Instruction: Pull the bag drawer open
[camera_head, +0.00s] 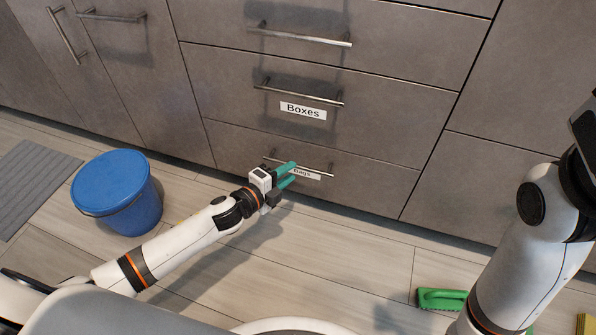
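The bag drawer (372,188) is the lowest of the grey drawers and looks shut. Its front carries a white label (308,175) that seems to read "Bags", partly covered by my gripper. Its metal bar handle (318,170) runs across the upper front. My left gripper (291,174) is at the left half of this handle, with its green fingers apart. The upper finger overlaps the handle in the picture; whether it touches the bar I cannot tell. My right arm stands at the right edge, and its gripper is out of view.
The "Boxes" drawer (385,130) is directly above, with its own bar handle (305,94). A blue bucket (120,195) stands on the floor at left, near a grey mat (32,180). A green brush (440,298) lies at lower right. The floor before the drawer is mostly clear.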

